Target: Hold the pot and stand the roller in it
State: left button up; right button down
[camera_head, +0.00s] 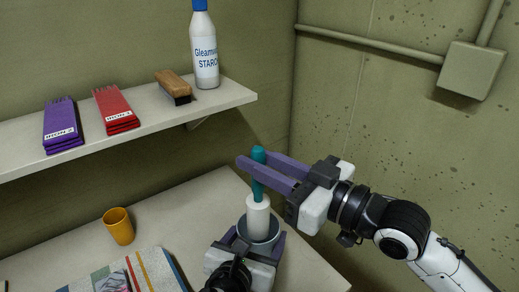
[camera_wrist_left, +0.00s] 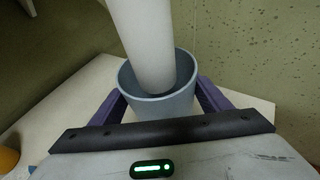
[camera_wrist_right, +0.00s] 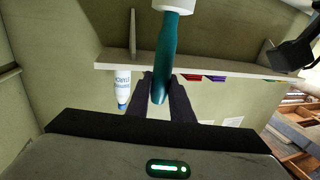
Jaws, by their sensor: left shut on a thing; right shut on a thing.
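The roller has a teal handle (camera_head: 258,172) and a white cylinder (camera_head: 258,212). My right gripper (camera_head: 262,168) is shut on the teal handle, which also shows between its fingers in the right wrist view (camera_wrist_right: 165,60). The roller is nearly upright, white end down. The grey-blue pot (camera_wrist_left: 158,105) stands at the table's right side, and my left gripper (camera_wrist_left: 160,105) is shut around it, one finger on each side. In the left wrist view the white cylinder (camera_wrist_left: 148,50) reaches inside the pot's rim; whether it touches the bottom is hidden.
An orange cup (camera_head: 118,226) and a patterned board or book (camera_head: 130,272) are on the table (camera_head: 190,205). The wall shelf (camera_head: 225,97) above holds a starch bottle (camera_head: 204,50), a wooden brush (camera_head: 173,85), and red (camera_head: 116,108) and purple (camera_head: 62,125) packs.

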aim_at(268, 207)
jog(key=shift+f, duration=4.8)
jog(key=c, duration=1.5)
grip_release()
jog(key=shift+f, duration=0.1)
jog(key=v, duration=1.2)
pick_arm(q)
jog(key=o, duration=1.2)
jog(key=shift+c, duration=0.2)
